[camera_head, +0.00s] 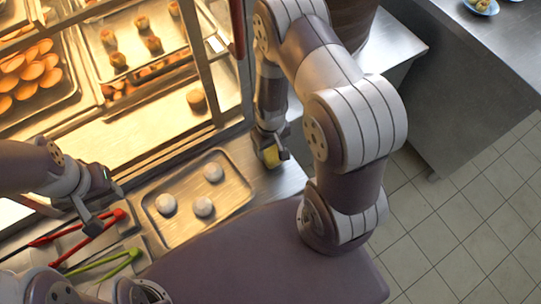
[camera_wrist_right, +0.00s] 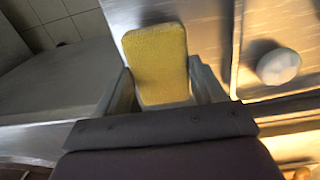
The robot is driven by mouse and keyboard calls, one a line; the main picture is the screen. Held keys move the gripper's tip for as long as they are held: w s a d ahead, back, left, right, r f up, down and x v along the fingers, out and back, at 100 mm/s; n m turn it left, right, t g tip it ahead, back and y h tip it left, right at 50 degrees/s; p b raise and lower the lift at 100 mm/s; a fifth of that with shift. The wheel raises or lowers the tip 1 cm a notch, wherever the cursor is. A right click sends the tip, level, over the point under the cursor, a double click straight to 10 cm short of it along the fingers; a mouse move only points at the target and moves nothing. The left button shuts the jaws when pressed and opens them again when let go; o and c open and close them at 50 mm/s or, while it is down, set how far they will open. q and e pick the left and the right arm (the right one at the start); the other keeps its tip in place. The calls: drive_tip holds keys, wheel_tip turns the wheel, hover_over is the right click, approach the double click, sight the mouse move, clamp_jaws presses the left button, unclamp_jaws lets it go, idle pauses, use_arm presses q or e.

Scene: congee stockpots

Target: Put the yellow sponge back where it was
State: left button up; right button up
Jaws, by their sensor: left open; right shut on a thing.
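The yellow sponge (camera_wrist_right: 156,62) is between the fingers of my right gripper (camera_wrist_right: 160,92) in the right wrist view. In the head view the sponge (camera_head: 271,156) shows as a small yellow patch at the tips of my right gripper (camera_head: 270,158), over the steel counter to the right of the tray. I cannot tell whether the sponge touches the counter. My left gripper (camera_head: 102,212) is open and empty at the left, above the tongs.
A metal tray (camera_head: 238,202) with three white buns (camera_head: 203,206) lies on the counter. Red-handled tongs (camera_head: 92,238) and green tongs (camera_head: 105,262) lie at the left. A lit glass case (camera_head: 222,120) stands behind. Bare counter (camera_head: 284,185) lies right of the tray.

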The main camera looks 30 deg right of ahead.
drive_tip(key=f+b, duration=0.3)
drive_tip(key=shift+s+f, duration=0.25)
drive_tip(key=shift+f, duration=0.15)
drive_tip(key=shift+w+r+p, duration=0.15)
drive_tip(key=shift+r+p, duration=0.1)
drive_tip(key=shift+p, duration=0.05)
drive_tip(key=shift+c, duration=0.5)
drive_tip(key=shift+f, duration=0.2)
use_arm(q)
wheel_tip(320, 180, down, 4)
drive_tip(key=shift+s+r, duration=0.1)
drive_tip(key=shift+r, duration=0.15)
use_arm(e)
drive_tip(key=o, duration=1.1)
drive_tip(key=shift+r, duration=0.3)
wheel_tip(320, 180, up, 14)
drive_tip(key=p, duration=0.3)
use_arm(q)
wheel_tip(320, 180, up, 3)
drive_tip(key=shift+f, duration=0.2)
use_arm(e)
wheel_tip(320, 180, up, 9)
drive_tip(key=t, duration=0.1)
hover_over(271, 150)
drive_tip(key=s+a, duration=0.3)
drive_tip(key=s, duration=0.1)
drive_tip(key=shift+s+d+m, duration=0.15)
drive_tip(key=shift+d+m, duration=0.1)
drive_tip(key=shift+m, duration=0.15)
